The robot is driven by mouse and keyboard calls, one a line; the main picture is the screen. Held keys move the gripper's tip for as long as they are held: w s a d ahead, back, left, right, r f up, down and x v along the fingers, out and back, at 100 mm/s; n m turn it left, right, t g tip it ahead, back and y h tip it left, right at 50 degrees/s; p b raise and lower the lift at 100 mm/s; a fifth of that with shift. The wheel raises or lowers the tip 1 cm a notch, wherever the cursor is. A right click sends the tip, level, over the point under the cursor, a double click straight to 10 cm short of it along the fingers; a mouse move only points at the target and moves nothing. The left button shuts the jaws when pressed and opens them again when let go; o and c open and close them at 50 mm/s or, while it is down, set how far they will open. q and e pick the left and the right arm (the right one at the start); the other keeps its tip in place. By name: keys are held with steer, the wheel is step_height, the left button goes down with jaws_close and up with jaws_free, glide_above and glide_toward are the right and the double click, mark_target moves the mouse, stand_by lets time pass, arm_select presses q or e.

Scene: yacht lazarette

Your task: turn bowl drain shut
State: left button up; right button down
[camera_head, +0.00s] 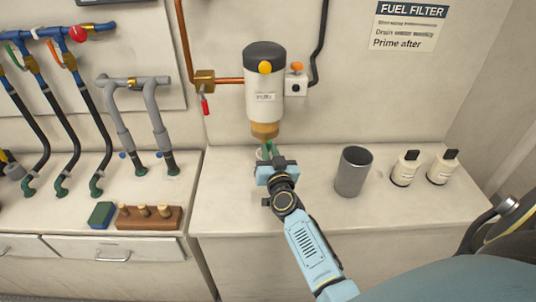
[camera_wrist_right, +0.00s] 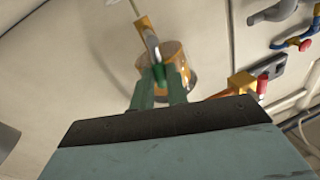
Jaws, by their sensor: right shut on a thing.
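The fuel filter (camera_head: 264,95) is a white canister with a dark cap, fixed to the wall. Its amber bowl (camera_head: 264,130) is at the bottom and also shows in the right wrist view (camera_wrist_right: 178,60). My right gripper (camera_head: 268,152) is just under the bowl. In the right wrist view its two fingers (camera_wrist_right: 159,84) are closed around a small green piece (camera_wrist_right: 158,73), the bowl drain, beneath the bowl. The fingers hide part of the drain, so its exact angle is hard to tell. My left gripper is not in view.
A brass valve with a red handle (camera_head: 205,104) is left of the filter. A grey metal cup (camera_head: 352,171) and two white bottles (camera_head: 405,168) (camera_head: 442,167) stand on the counter to the right. A wooden peg block (camera_head: 149,218) and a green-blue block (camera_head: 101,215) lie left.

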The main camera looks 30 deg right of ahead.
steer(key=shift+s+d+f+m+h+b, duration=0.35)
steer(key=shift+f+m+h+b, duration=0.4)
steer(key=shift+m+b, duration=1.55)
steer(key=shift+s+d+f+m+h+b, duration=0.15)
steer(key=shift+d+f+m+h+b, duration=0.45)
steer(key=shift+m, duration=3.05)
steer(key=shift+s+d+f+m+h+b, duration=0.25)
steer(key=shift+f+m+h+b, duration=0.55)
steer(key=shift+m+b, duration=1.65)
steer(key=shift+f+m+p, duration=0.1)
steer(key=shift+m+p, duration=0.4)
steer(key=shift+m, duration=0.3)
steer(key=c, duration=1.4)
jaws_free()
steer(key=shift+s+a, duration=0.1)
